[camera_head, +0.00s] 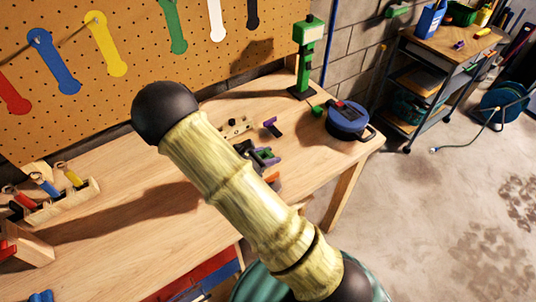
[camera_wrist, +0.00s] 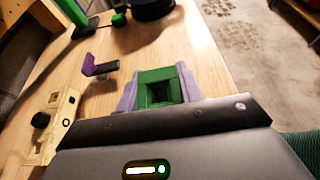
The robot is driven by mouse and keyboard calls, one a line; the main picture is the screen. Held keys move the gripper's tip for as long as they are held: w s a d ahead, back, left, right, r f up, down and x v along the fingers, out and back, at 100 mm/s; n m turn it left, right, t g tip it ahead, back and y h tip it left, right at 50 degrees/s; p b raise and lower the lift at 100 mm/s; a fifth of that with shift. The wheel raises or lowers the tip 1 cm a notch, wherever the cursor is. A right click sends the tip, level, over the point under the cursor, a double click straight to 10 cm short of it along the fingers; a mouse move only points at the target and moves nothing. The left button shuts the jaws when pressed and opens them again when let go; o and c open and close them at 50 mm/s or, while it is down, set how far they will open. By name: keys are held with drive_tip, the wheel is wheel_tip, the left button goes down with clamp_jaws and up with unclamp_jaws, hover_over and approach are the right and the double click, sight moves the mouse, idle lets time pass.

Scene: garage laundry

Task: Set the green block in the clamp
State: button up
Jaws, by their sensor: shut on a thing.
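My gripper (camera_wrist: 160,80) has purple fingers on both sides of a green block (camera_wrist: 159,92) with a dark square hollow, and is shut on it. In the head view the green block (camera_head: 265,153) shows above the workbench, with my gripper partly hidden by my arm. A small purple and black angled piece (camera_wrist: 100,68) stands on the bench ahead and to the left; it also shows in the head view (camera_head: 270,127). A pale wooden piece with holes and a black knob (camera_wrist: 50,122) lies left of my gripper. I cannot tell for sure which piece is the clamp.
The workbench (camera_head: 120,240) has a tall green stand (camera_head: 304,60), a blue round case (camera_head: 347,120) and a small green piece (camera_head: 317,111) at its far right end. A wooden rack of tools (camera_head: 65,202) is at left. Wood around the angled piece is bare.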

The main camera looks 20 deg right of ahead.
sight(269, 171)
drive_tip(key=shift+f+b, duration=2.1)
drive_tip(key=shift+f, duration=1.1)
drive_tip(key=shift+s+f, duration=0.25)
drive_tip(key=shift+f, duration=0.2)
drive_tip(key=o, duration=0.9)
drive_tip(key=shift+a+b, duration=0.4)
drive_tip(key=shift+a, duration=0.15)
drive_tip(key=shift+o, duration=0.8)
drive_tip(key=r+b+v, duration=0.1)
drive_tip(key=v, duration=1.6)
drive_tip(key=shift+w+d+b, duration=0.15)
drive_tip(key=shift+w+b, duration=0.05)
drive_tip(key=shift+b, duration=0.15)
drive_tip(key=shift+r, duration=0.1)
drive_tip(key=shift+d, duration=0.15)
